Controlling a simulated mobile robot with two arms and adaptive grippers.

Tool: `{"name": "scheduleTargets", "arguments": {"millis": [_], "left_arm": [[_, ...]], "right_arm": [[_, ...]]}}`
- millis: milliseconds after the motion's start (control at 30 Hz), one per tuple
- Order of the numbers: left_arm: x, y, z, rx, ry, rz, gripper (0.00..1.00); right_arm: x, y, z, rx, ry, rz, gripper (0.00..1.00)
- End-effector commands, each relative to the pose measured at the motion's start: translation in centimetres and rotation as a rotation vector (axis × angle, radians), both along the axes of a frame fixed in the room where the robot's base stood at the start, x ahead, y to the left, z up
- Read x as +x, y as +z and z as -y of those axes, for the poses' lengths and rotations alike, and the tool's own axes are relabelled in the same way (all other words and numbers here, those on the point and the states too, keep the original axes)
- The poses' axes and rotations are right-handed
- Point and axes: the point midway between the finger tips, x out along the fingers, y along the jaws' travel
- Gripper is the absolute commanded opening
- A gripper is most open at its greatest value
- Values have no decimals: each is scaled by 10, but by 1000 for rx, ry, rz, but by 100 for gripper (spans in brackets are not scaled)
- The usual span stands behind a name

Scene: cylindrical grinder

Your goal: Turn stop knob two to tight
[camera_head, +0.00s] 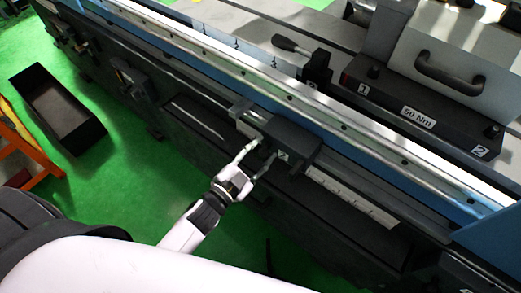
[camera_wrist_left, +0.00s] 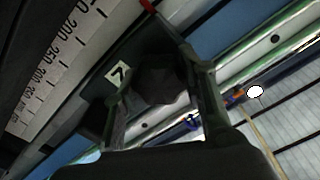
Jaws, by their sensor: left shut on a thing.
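A dark stop block (camera_head: 292,140) sits on the rail along the machine's front. In the left wrist view its small white label (camera_wrist_left: 118,73) appears to read 2. My left gripper (camera_head: 266,150) reaches the block's near side, its two fingers spread around a dark knob. In the left wrist view my left gripper (camera_wrist_left: 160,100) has a finger on each side of the dark stop knob (camera_wrist_left: 155,80) and is shut on it. The knob's tightness cannot be told. My right gripper is not in view.
A scale strip (camera_head: 350,198) runs along the rail. A black-handled lever (camera_head: 290,45) stands behind the front rail. An empty black bin (camera_head: 60,110) is on the green floor.

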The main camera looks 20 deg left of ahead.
Motion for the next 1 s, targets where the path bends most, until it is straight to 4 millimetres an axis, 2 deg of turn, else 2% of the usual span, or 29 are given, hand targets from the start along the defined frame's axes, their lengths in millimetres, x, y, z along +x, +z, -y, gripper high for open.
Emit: {"name": "scheduleTargets", "arguments": {"millis": [600, 1000], "left_arm": [[0, -2, 1, 541, 0, 196, 10], [-1, -3, 1, 770, -1, 279, 10]], "right_arm": [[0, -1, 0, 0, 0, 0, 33], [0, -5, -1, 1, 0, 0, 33]]}}
